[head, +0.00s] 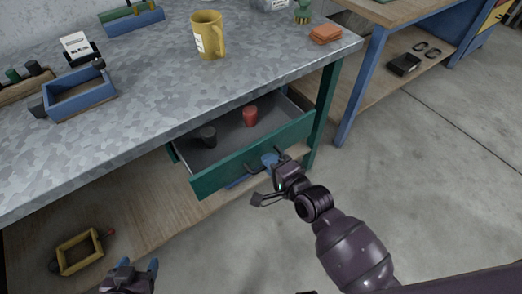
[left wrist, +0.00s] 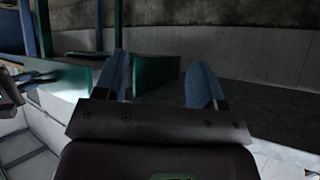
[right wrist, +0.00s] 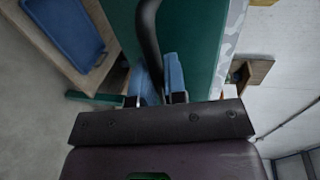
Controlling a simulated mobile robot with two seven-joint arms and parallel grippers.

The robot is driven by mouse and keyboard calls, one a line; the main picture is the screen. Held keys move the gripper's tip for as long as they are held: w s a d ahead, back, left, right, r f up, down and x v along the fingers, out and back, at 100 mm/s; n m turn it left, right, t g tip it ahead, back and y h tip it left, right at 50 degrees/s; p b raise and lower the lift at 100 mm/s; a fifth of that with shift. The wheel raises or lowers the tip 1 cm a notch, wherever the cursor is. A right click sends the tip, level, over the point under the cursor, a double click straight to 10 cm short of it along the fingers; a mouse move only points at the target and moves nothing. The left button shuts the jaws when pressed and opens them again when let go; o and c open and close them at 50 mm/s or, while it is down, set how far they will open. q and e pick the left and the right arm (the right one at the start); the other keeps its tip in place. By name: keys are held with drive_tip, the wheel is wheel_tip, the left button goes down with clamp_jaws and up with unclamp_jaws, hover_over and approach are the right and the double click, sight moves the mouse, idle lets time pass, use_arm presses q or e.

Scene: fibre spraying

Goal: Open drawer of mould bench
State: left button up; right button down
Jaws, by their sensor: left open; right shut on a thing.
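The green drawer (head: 232,163) of the mould bench (head: 165,135) is pulled out under the speckled grey top. A dark cup (head: 208,136) and a red cup (head: 250,116) stand inside it. My right gripper (head: 272,161) is at the drawer front, shut on the dark bar handle (right wrist: 148,40); in the right wrist view its blue fingers sit around the lower part of the handle, against the green front. My left gripper (head: 138,268) is open and empty at the bottom of the head view, apart from the drawer; its spread blue fingers show in the left wrist view (left wrist: 162,82).
On the bench top are a yellow mug (head: 206,36), a blue open box (head: 78,95) and an orange block (head: 325,34). A yellow frame-like tray (head: 79,252) lies on the lower wooden shelf. A blue-legged table (head: 372,75) stands at right. The concrete floor (head: 440,190) at right is clear.

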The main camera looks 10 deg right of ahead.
drive_tip(key=f+p+v, duration=0.2)
drive_tip(key=v, duration=0.9)
drive_tip(key=shift+s+d+p, duration=0.25)
drive_tip(key=shift+s+p, duration=0.1)
drive_tip(key=shift+s, duration=0.25)
drive_tip(key=shift+f, duration=0.1)
drive_tip(key=c, duration=1.2)
unclamp_jaws()
drive_tip(key=v, duration=1)
drive_tip(key=shift+s+d, duration=0.25)
drive_tip(key=shift+s, duration=0.05)
